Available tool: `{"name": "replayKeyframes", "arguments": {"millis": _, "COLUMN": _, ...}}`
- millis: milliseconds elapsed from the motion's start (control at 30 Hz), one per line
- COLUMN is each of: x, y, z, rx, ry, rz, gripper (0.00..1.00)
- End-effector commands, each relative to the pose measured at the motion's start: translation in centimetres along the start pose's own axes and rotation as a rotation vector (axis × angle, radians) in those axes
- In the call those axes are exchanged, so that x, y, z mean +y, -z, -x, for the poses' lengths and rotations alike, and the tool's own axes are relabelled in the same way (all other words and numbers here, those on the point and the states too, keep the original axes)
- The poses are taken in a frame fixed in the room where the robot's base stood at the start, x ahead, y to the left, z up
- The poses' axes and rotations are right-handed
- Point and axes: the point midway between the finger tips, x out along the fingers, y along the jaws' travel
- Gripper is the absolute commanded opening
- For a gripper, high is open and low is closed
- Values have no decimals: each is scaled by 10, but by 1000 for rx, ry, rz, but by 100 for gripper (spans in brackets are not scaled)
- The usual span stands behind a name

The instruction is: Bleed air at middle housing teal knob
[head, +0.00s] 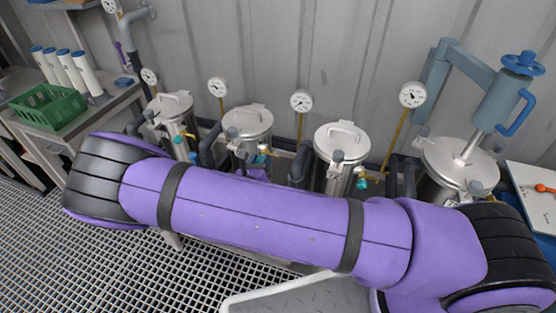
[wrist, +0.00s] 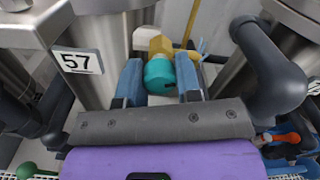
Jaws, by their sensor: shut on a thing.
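In the wrist view, my gripper (wrist: 160,82) has its two blue fingers on either side of a teal knob (wrist: 159,73) and is shut on it. The knob sits on a yellow fitting (wrist: 158,46) beside a steel housing (wrist: 98,45) that carries a "57" plate (wrist: 78,62). In the head view, my purple arm crosses the picture and hides most of the gripper. The middle housing (head: 247,124) stands upright behind the arm, its lower part hidden.
Steel housings stand left (head: 173,110) and right (head: 341,145) of the middle one. A larger vessel (head: 458,165) with a blue lifting arm is at far right. A dark grey pipe (wrist: 275,75) bends close to the gripper's right. A green crate (head: 48,108) sits on the left bench.

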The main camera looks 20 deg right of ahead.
Motion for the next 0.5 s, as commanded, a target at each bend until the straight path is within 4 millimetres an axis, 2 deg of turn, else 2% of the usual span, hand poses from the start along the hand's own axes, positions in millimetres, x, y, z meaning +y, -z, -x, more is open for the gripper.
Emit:
{"name": "replayKeyframes", "arguments": {"millis": 167, "x": 0, "y": 0, "z": 0, "rx": 1, "ry": -1, "rz": 70, "gripper": 11}}
{"name": "replayKeyframes", "arguments": {"millis": 500, "x": 0, "y": 0, "z": 0, "rx": 0, "ry": -1, "rz": 364, "gripper": 11}}
